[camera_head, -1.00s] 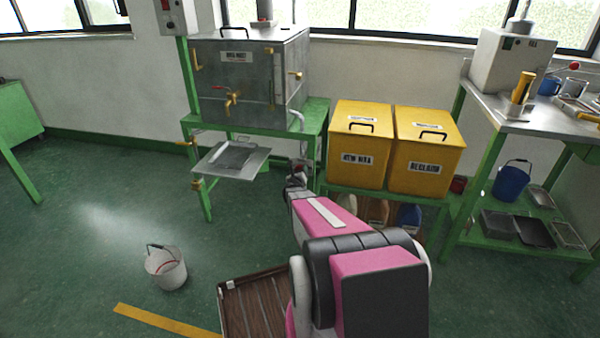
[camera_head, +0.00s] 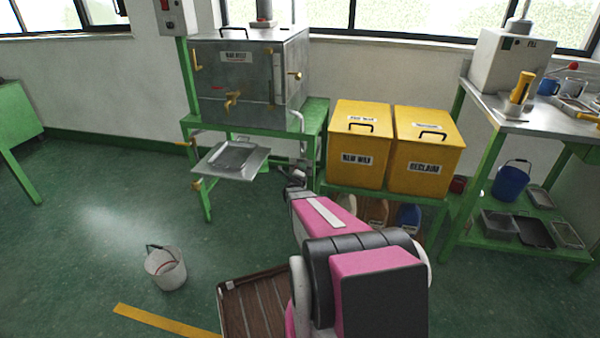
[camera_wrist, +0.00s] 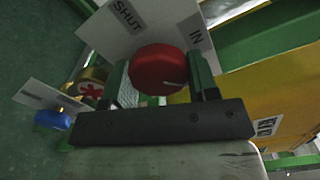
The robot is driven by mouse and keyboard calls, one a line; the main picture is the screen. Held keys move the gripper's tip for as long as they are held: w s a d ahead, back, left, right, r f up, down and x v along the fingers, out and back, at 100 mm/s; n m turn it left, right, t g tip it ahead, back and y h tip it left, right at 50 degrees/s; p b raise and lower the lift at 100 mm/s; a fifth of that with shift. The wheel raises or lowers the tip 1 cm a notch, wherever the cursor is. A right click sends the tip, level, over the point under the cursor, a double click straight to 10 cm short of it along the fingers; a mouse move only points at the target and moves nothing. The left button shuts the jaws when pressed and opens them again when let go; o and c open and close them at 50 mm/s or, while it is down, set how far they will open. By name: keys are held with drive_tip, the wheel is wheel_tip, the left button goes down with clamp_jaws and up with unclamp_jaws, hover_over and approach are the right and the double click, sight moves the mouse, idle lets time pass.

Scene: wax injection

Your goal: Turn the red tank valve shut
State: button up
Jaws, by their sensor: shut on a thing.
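In the wrist view a round red valve knob (camera_wrist: 158,72) sits between the two fingers of my gripper (camera_wrist: 160,66), which is shut on it. A white plate (camera_wrist: 150,25) behind the knob reads "SHUT" at its left and "IN" at its right. The valve body behind the knob is hidden. In the head view my gripper (camera_head: 294,180) is small and dark, low beside the right leg of the green stand. The grey metal tank (camera_head: 245,80) stands above it on that stand. The knob cannot be made out in the head view.
A brass fitting with a red handle (camera_wrist: 92,88) and a blue handle (camera_wrist: 52,120) lie left of my gripper. Yellow bins (camera_head: 360,145) stand close at the right. A tray (camera_head: 232,160) juts from the stand. A white bucket (camera_head: 165,268) is on the floor.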

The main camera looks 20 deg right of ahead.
drive_tip(key=n, duration=0.4)
drive_tip(key=shift+r+n, duration=0.1)
drive_tip(key=shift+n, duration=0.2)
drive_tip(key=n, duration=0.3)
drive_tip(key=shift+n, duration=0.3)
drive_tip(key=n, duration=0.7)
drive_tip(key=shift+a+r, duration=0.1)
drive_tip(key=shift+r, duration=0.05)
drive_tip(key=n, duration=0.6)
drive_tip(key=shift+w+a+n, duration=0.1)
drive_tip(key=shift+n, duration=0.2)
drive_tip(key=n, duration=0.5)
drive_tip(key=shift+a, duration=0.1)
drive_tip(key=shift+n, duration=0.4)
drive_tip(key=o, duration=0.9)
drive_tip(key=shift+o, duration=0.2)
